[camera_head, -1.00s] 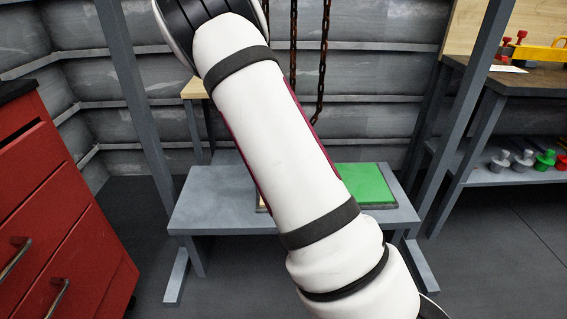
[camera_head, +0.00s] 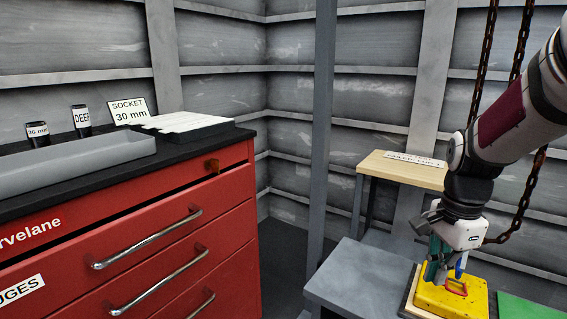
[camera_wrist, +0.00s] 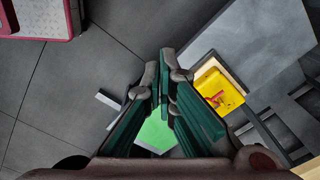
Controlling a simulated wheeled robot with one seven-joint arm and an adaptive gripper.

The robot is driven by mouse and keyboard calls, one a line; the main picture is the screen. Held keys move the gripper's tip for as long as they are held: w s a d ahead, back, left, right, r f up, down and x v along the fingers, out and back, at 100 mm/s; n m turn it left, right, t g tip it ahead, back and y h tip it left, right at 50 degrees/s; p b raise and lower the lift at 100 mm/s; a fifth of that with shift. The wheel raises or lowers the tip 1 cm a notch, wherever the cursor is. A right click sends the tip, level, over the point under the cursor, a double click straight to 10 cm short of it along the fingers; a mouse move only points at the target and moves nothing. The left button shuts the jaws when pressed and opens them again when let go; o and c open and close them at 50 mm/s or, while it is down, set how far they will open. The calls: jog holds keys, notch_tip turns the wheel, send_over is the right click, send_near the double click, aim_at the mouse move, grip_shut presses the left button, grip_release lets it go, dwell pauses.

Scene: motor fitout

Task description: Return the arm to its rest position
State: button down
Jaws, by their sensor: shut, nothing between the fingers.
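My arm hangs in from the right edge of the head view. My gripper (camera_head: 434,272) points down there and overlaps the yellow block in the picture. In the wrist view my gripper (camera_wrist: 161,72) has its green fingers together, with nothing between them. The yellow block (camera_wrist: 212,84) lies below and to the right of the fingers in that view, apart from them. In the head view the yellow block (camera_head: 455,302) has a red part on top and sits on a pale board on the grey bench (camera_head: 360,283). A blue part shows beside the gripper; I cannot tell what it is.
A red drawer cabinet (camera_head: 175,235) stands at the left, with a grey tray (camera_head: 75,160) and labelled sockets on top. A grey post (camera_head: 322,130) and hanging chains (camera_head: 480,65) stand near the arm. A green panel (camera_head: 525,310) lies right of the yellow block.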

jog(key=s+a+r+n, duration=0.2)
jog(key=s+a+n, duration=0.25)
jog(key=s, duration=0.45)
jog(key=s+a+r+n, duration=0.25)
jog(key=s+n, duration=0.35)
jog(key=s, duration=0.4)
jog(key=s+a+r+n, duration=0.2)
jog(key=s+a+n, duration=0.3)
jog(key=s, duration=0.4)
notch_tip(320, 180, up, 30)
jog(key=d+n+t+p, duration=0.1)
jog(key=d+t+p, duration=0.1)
jog(key=p, duration=2.6)
jog(key=shift+t+p, duration=0.35)
jog(key=shift+t, duration=0.55)
